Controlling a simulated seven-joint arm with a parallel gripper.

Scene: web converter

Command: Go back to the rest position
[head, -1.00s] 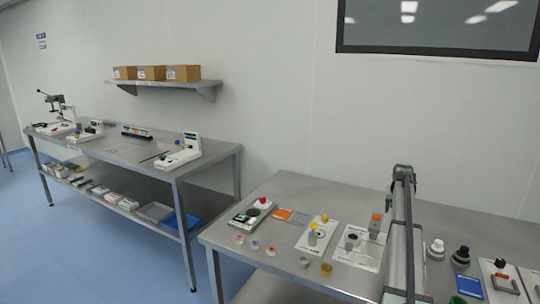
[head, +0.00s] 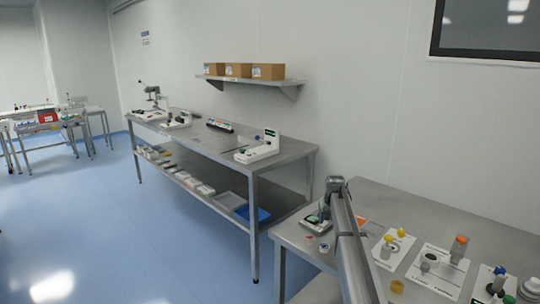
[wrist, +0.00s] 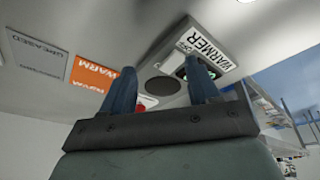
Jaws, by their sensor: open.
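My gripper (wrist: 162,85) shows in the wrist view with its two blue fingers apart and nothing between them. The warmer also shows in the head view (head: 316,219), just left of my arm.
An orange WARM card (wrist: 91,73) lies beside the warmer. On the near table (head: 420,205), several bottles, including an orange-capped one (head: 459,246), stand right of my arm. A long steel bench (head: 215,143) stands behind left. Open blue floor (head: 120,230) lies left.

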